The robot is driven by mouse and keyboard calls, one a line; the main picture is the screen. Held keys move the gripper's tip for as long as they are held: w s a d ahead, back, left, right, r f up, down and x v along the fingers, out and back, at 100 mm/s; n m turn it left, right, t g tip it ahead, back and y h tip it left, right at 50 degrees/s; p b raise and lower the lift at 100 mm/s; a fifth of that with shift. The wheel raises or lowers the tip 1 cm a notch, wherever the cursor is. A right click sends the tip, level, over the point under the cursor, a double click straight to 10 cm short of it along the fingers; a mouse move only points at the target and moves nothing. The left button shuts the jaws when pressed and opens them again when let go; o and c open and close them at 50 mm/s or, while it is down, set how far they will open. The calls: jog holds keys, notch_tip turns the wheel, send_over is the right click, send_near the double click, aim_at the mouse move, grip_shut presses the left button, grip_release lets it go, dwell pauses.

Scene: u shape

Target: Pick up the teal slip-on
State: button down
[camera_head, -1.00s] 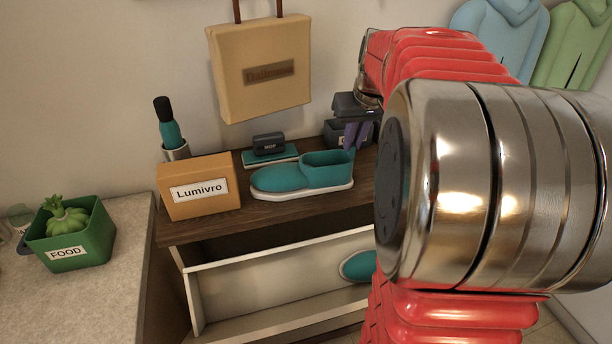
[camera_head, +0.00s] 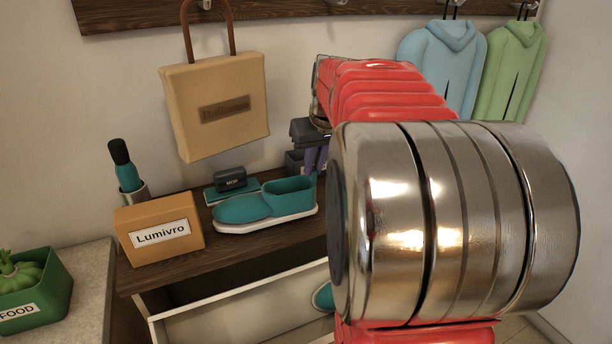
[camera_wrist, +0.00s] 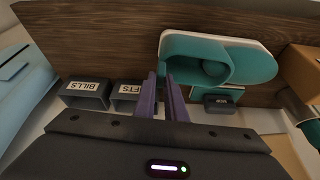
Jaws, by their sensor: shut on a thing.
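A teal slip-on (camera_head: 265,206) with a white sole sits upright on the dark wooden cabinet top (camera_head: 190,251), toe to the left. The wrist view shows it from above (camera_wrist: 200,58). My gripper (camera_wrist: 162,78) has its purple fingers shut at the heel end of this slip-on; in the head view they (camera_head: 316,156) reach down to its collar. The exact contact is small and partly hidden. I cannot see a clear gap under the sole. Another teal shoe (camera_head: 323,297) shows in the open compartment below, partly behind my arm.
A Lumivro box (camera_head: 158,228) stands left of the slip-on. A MOP block (camera_head: 231,179) is behind it. Grey BILLS (camera_wrist: 86,95) and GIFTS (camera_wrist: 133,93) bins stand beside my fingers. A tan bag (camera_head: 215,105) and jackets (camera_head: 441,70) hang on the wall.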

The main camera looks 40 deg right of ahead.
notch_tip(320, 180, up, 8)
jog(key=shift+r, duration=0.3)
jog(key=shift+s, duration=0.1)
dwell(0.8)
